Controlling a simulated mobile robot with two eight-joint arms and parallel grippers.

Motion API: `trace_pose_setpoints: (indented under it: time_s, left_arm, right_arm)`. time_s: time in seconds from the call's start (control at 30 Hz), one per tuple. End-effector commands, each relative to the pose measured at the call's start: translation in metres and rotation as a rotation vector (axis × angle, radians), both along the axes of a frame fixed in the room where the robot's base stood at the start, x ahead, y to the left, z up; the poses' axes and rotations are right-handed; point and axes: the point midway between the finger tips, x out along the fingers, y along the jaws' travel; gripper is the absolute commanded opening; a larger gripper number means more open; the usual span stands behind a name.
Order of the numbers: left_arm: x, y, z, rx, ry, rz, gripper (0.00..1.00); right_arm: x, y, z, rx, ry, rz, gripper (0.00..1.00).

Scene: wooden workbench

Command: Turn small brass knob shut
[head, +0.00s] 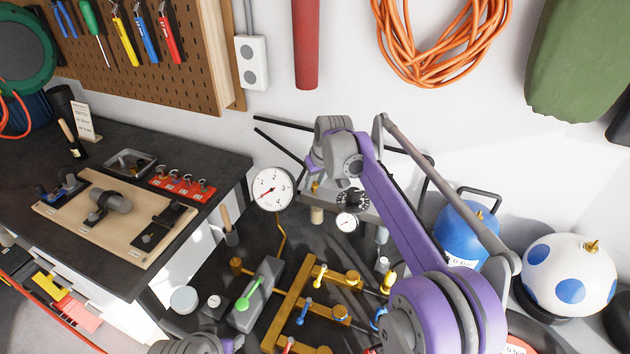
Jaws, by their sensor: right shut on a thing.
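My right arm reaches up from the lower right, and its gripper (316,178) points down at the grey panel by the wall. The gripper looks shut on a small brass knob (315,188), though the wrist and fingers hide most of the contact. A round black dial (352,199) and a small white gauge (347,222) sit just right of the gripper. A larger white gauge (272,189) stands to its left on a brass pipe. My left gripper is not in view; only a part of my arm shows at the bottom edge.
Below lies a brass manifold (290,300) with several coloured valve handles, beside a grey block with a green lever (249,293). A blue tank (466,232) and a white tank with blue spots (567,275) stand right. The dark workbench (208,155) is left.

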Motion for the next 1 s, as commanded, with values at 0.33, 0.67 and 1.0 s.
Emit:
trace_pose_setpoints:
  time_s: [0.33,0.67,1.0]
  left_arm:
    - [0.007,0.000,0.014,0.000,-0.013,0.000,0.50]
    - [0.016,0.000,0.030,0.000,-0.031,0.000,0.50]
    - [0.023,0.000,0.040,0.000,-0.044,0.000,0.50]
  right_arm:
    - [0.002,-0.002,0.002,0.001,-0.001,0.236,0.00]
    - [0.004,-0.004,0.003,0.000,-0.002,0.515,0.00]
    - [0.005,-0.004,0.001,0.000,-0.001,0.709,0.00]
